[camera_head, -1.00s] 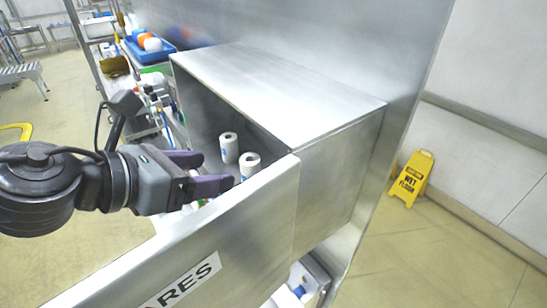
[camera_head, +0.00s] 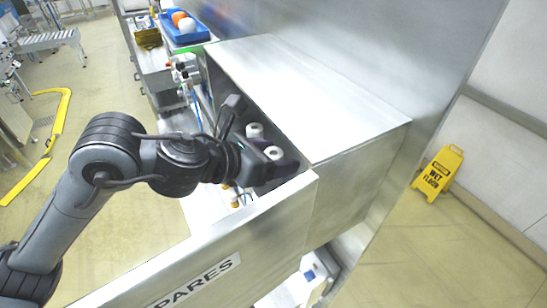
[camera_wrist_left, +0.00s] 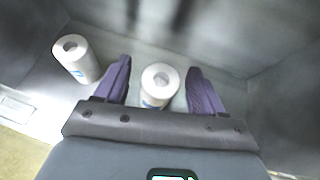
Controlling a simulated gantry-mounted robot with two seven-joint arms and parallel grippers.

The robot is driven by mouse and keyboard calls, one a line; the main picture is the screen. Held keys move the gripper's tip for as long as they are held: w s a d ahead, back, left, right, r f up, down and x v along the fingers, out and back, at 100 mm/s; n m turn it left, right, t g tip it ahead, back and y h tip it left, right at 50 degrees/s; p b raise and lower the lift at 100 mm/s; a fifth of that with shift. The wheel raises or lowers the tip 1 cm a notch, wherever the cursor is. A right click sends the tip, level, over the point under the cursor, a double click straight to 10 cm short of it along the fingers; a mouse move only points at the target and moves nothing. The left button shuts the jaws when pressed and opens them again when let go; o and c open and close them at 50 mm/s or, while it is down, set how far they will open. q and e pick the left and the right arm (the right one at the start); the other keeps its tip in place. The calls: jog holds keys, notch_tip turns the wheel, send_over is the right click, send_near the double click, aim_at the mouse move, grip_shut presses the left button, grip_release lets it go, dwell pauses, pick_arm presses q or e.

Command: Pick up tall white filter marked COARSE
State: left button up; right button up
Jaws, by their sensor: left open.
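Two upright white cylindrical filters stand inside the open metal drawer box. The farther filter (camera_head: 254,130) is at left in the wrist view (camera_wrist_left: 77,58). The nearer filter (camera_head: 273,153) is in the middle of the wrist view (camera_wrist_left: 159,82) and carries a small blue mark low on its side. I cannot read COARSE on either. My left gripper (camera_head: 278,161) is open over the drawer. In the wrist view its purple fingers (camera_wrist_left: 160,68) stand on either side of the nearer filter, with gaps. My gripper partly hides that filter in the head view. My right gripper is not in view.
The drawer front (camera_head: 235,250), labelled ending "PARES", stands between my arm's side and the camera. The metal cabinet top (camera_head: 310,85) overhangs behind the filters. A blue tray (camera_head: 185,28) stands at the back. A yellow wet-floor sign (camera_head: 437,173) is at right.

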pick_arm(q)
jog(key=shift+x, duration=0.95)
jog(key=c, duration=1)
jog(key=shift+r, duration=0.1)
jog(key=shift+c, duration=0.2)
